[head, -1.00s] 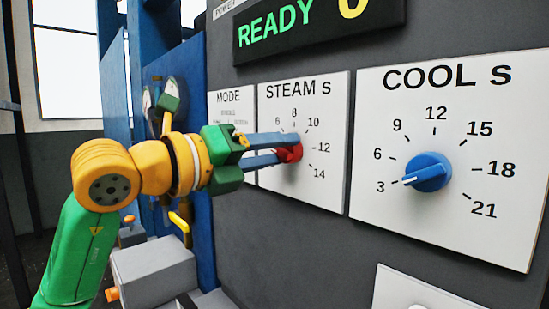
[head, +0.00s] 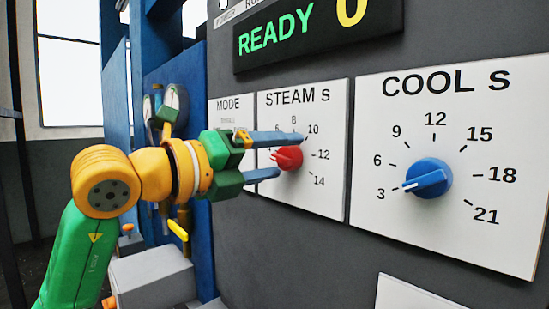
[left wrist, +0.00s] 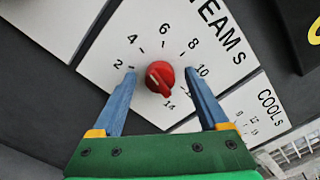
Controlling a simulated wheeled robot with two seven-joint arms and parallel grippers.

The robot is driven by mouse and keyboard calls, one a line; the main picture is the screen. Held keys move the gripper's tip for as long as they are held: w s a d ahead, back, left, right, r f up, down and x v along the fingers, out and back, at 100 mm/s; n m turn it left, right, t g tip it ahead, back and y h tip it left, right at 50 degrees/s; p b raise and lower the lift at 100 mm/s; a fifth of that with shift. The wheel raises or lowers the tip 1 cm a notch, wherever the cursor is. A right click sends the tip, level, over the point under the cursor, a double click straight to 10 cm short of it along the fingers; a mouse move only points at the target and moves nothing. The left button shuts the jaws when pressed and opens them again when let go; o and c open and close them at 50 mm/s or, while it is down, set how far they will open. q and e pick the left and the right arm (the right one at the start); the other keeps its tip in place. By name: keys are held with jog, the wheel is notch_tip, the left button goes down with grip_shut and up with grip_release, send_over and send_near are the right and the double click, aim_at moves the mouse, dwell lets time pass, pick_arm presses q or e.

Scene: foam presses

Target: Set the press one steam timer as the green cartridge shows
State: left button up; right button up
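The STEAM S dial plate (head: 330,95) carries a red knob (head: 288,158), which also shows in the left wrist view (left wrist: 160,78). Numbers up to 14 ring the knob; I cannot tell surely which one it points at. My left gripper (head: 305,155) is open, with its blue fingers apart on two sides of the knob. In the left wrist view the gripper (left wrist: 160,74) shows a gap between each finger and the knob. The fingers hide part of the scale. I see no green cartridge. My right gripper is out of view.
The COOL S plate (head: 390,225) with its blue knob (head: 428,178) is to the right. The MODE plate (head: 228,104) is partly behind my gripper. The display (head: 310,32) above reads READY and 0. A grey block (head: 150,275) stands below my left arm.

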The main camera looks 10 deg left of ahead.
pick_arm(q)
jog(key=b+v, duration=0.3)
jog(key=v, duration=0.4)
dwell(0.4)
